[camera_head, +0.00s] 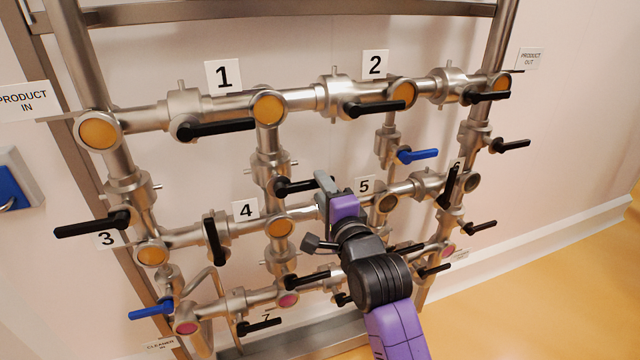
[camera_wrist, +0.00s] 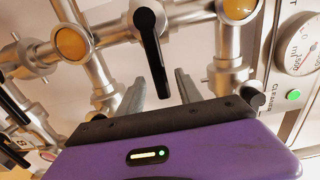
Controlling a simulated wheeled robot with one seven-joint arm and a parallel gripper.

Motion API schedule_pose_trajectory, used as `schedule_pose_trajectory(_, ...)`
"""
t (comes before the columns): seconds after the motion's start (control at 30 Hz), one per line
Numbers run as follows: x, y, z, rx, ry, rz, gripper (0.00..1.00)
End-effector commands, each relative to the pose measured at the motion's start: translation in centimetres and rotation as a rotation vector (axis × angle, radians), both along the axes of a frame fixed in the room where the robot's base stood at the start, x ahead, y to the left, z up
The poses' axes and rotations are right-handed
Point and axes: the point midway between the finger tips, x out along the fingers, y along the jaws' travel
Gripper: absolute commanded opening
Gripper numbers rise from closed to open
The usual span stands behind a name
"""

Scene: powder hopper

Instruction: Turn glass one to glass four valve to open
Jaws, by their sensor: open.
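The upper sight glass one (camera_head: 267,107) and the lower sight glass four (camera_head: 280,227) are amber discs joined by a vertical steel pipe. The valve between them has a black lever (camera_head: 295,186) pointing right, crosswise to that pipe. In the wrist view this lever (camera_wrist: 149,45) points down toward my gripper. My gripper (camera_head: 320,194) is open at the lever's free end. In the wrist view its two grey fingers (camera_wrist: 160,88) stand on either side of the lever tip, with a gap visible. The head view partly hides the tip behind a finger.
Other black levers sit close by, such as one left of glass four (camera_head: 216,242) and one below it (camera_head: 307,280). Blue levers (camera_head: 417,155) (camera_head: 151,310) stand right and lower left. A gauge (camera_wrist: 298,45) shows in the wrist view. Floor at right is clear.

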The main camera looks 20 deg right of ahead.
Motion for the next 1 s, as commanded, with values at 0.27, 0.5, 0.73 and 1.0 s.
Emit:
schedule_pose_trajectory(0.27,1.47,0.02,-0.04,-0.001,0.0,0.0,0.42)
schedule_pose_trajectory(0.5,1.46,0.02,-0.05,-0.001,0.0,0.0,0.34)
schedule_pose_trajectory(0.73,1.44,0.01,-0.06,-0.001,0.001,0.0,0.0)
schedule_pose_trajectory(1.0,1.43,0.01,-0.08,-0.001,0.001,0.0,0.0)
